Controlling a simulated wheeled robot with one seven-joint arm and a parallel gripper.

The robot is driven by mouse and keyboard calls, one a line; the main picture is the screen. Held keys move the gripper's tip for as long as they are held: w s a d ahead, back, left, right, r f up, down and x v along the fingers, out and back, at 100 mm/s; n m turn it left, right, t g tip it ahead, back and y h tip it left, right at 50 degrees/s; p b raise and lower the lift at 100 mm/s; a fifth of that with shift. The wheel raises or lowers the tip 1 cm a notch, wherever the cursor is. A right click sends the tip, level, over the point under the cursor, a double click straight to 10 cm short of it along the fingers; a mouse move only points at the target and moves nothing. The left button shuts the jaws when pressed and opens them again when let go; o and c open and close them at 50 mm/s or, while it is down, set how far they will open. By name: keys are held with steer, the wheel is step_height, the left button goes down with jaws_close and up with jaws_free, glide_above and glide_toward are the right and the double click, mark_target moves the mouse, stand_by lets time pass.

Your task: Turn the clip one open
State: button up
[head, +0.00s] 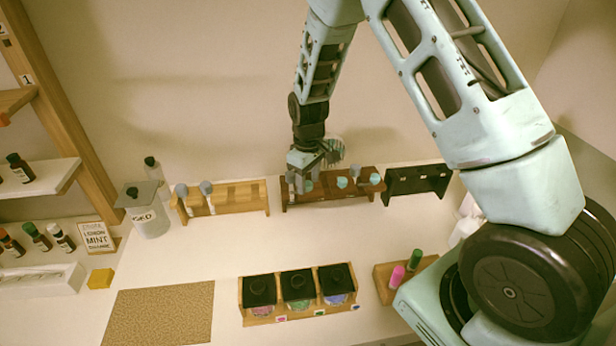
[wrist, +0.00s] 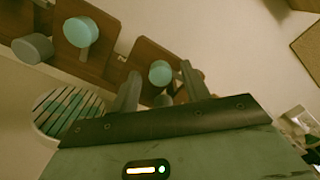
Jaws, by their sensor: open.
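The dark brown rack (head: 325,199) stands at the back of the counter and carries several clips with round teal or grey heads. One teal-headed clip (head: 342,182) shows right of my gripper (head: 304,168). In the wrist view, a teal head (wrist: 160,73) lies between the two fingertips of my gripper (wrist: 160,84), with a gap to each finger. My gripper is open and points down at the left part of this rack. Another teal head (wrist: 80,32) and a grey head (wrist: 32,48) are left of the fingers. I cannot tell which clip is number one.
A light wood rack (head: 240,196) with grey-topped clips stands left, and a black rack (head: 418,181) right. A GEO canister (head: 150,218) is further left. Three black-lidded jars (head: 298,286) sit in a front holder. The middle counter is clear.

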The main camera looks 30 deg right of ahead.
steer(key=shift+f, duration=0.1)
steer(key=c, duration=1)
steer(key=shift+m, duration=0.3)
steer(key=m+b, duration=0.1)
steer(key=m, duration=0.2)
steer(key=shift+m, duration=0.3)
steer(key=m+b, duration=0.1)
steer(key=m, duration=0.8)
steer(key=shift+w, duration=0.1)
steer(key=shift+m+p, duration=0.6)
steer(key=shift+m, duration=1.7)
